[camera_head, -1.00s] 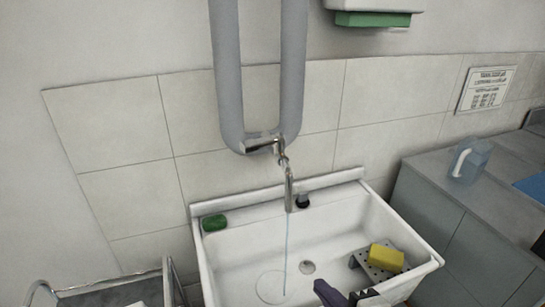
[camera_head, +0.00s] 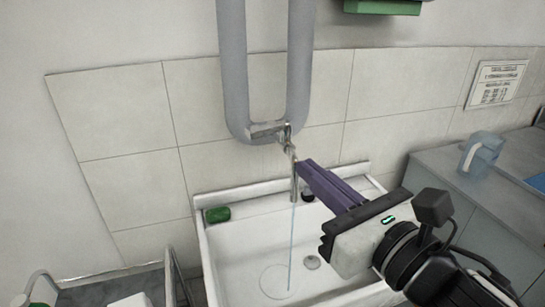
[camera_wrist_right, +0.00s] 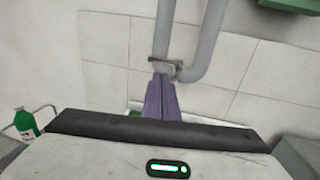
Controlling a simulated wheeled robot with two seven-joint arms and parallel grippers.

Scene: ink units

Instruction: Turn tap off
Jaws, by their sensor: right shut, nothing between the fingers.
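The metal tap (camera_head: 293,165) hangs from the grey wall pipes, and a thin stream of water (camera_head: 291,240) runs from its spout into the white sink (camera_head: 235,258). The tap body (camera_wrist_right: 165,69) shows at the foot of the pipes in the right wrist view. My right gripper (camera_head: 303,168) is shut, and its purple fingers point up and left at the tap. The fingertips appear right beside the spout; I cannot tell whether they touch it. In the right wrist view the fingers (camera_wrist_right: 160,82) reach just below the tap body and hide the spout. My left gripper is not in view.
A green soap bar (camera_head: 217,214) lies on the sink's back left ledge. A clear jug (camera_head: 481,153) stands on the grey counter (camera_head: 425,160) at the right. A metal trolley (camera_head: 110,287) stands at the lower left. A green bottle (camera_wrist_right: 26,123) shows in the right wrist view.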

